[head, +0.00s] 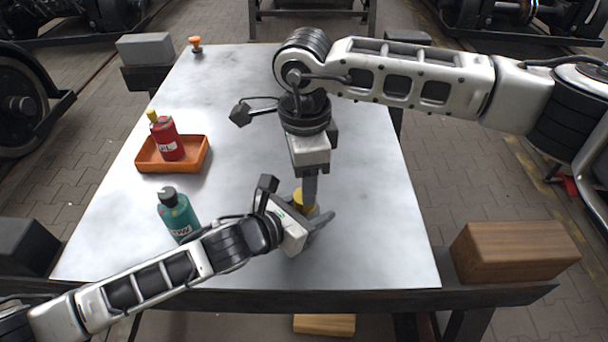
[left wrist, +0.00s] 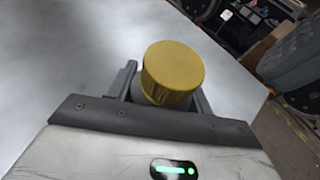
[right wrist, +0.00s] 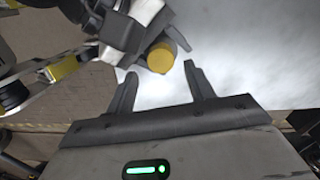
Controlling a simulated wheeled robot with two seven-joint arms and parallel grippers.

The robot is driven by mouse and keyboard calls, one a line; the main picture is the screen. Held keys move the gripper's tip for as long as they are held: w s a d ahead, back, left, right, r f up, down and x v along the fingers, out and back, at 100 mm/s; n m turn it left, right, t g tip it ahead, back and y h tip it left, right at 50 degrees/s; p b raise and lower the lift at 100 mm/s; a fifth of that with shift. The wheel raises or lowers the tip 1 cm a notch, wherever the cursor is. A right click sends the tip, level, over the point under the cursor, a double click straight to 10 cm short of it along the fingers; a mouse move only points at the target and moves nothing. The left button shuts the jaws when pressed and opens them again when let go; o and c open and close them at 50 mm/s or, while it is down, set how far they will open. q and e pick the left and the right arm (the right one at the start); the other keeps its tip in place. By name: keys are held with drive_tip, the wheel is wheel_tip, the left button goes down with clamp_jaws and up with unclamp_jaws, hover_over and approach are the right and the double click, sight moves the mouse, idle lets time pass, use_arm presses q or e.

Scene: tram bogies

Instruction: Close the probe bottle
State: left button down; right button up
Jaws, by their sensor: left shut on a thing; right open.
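The probe bottle shows mainly as a yellow ribbed cap (left wrist: 173,70) on a grey body, between the fingers of my left gripper (left wrist: 165,88). That gripper is shut on the bottle below the cap. In the head view the yellow cap (head: 303,197) is partly hidden by both grippers, near the front middle of the table. My right gripper (right wrist: 160,82) is open and empty, with the cap (right wrist: 162,57) just beyond its fingertips in the right wrist view, apart from them. I cannot tell how tightly the cap sits.
An orange tray (head: 143,167) holding a red bottle (head: 168,142) stands at the left of the table (head: 220,90). A teal bottle (head: 178,215) stands close to my left forearm. A small orange item (head: 195,43) is at the back left. The table's right side is clear.

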sight(304, 215)
wheel_tip(304, 215, up, 3)
drive_tip(key=n, duration=0.6)
drive_tip(key=shift+r+n, duration=0.2)
drive_tip(key=shift+n, duration=0.1)
drive_tip(key=shift+f, duration=4.05)
drive_tip(key=shift+c, duration=0.2)
drive_tip(key=c, duration=0.9)
drive_tip(key=m, duration=0.6)
drive_tip(key=shift+w+m, duration=0.1)
drive_tip(key=shift+m, duration=0.3)
drive_tip(key=shift+c, duration=0.2)
